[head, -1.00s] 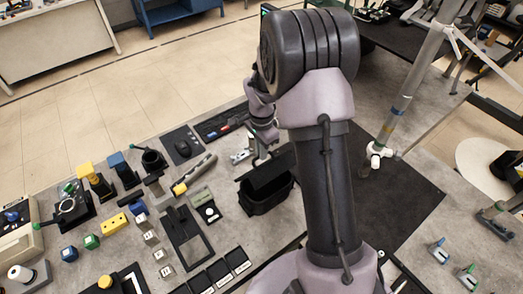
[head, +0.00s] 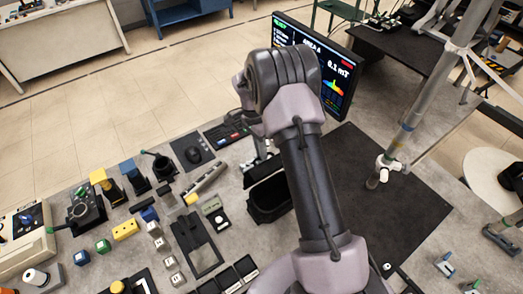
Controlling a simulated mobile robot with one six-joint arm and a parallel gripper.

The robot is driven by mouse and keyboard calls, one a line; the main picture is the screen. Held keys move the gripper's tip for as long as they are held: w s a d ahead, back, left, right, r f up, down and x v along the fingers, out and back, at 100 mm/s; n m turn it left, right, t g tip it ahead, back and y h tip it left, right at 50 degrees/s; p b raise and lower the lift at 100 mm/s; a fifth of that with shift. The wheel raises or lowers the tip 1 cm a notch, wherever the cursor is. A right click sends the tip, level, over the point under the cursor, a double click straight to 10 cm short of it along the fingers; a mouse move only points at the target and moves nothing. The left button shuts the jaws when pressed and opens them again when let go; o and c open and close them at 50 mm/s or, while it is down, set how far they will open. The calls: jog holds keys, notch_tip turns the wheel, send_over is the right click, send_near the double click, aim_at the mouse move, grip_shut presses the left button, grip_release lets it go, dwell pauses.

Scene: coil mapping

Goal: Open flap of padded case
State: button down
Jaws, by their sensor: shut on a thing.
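The black padded case (head: 272,209) stands on the grey bench near the middle of the head view, partly behind my arm. Its dark inside shows from above. Its black flap (head: 263,168) stands up at the far side of the case. My gripper (head: 262,154) is just above the flap's upper edge and is shut on it. The fingertips are small and dark here, and my arm hides the right part of the case.
A monitor (head: 325,70) stands behind my arm. A keyboard (head: 226,134), a mouse (head: 194,155) and a grey handheld probe (head: 207,181) lie left of the case.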

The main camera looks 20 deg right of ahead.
jog(key=shift+w+a+f+b, duration=0.15)
jog(key=shift+w+f+b, duration=0.3)
jog(key=shift+w, duration=0.35)
jog(key=shift+w+a+f+b, duration=0.15)
jog(key=shift+w+f+b, duration=0.3)
jog(key=shift+w, duration=0.35)
jog(key=shift+w+a+f+b, duration=0.15)
jog(key=shift+w+f+b, duration=0.15)
jog(key=shift+w+f, duration=0.4)
jog(key=shift+w+r, duration=0.15)
jog(key=c, duration=1.8)
grip_release()
jog(key=d+p+v, duration=0.1)
jog(key=p+v, duration=0.3)
jog(key=v, duration=1.3)
jog(key=shift+a+r, duration=0.2)
jog(key=shift+a, duration=0.3)
jog(key=shift+w, duration=0.1)
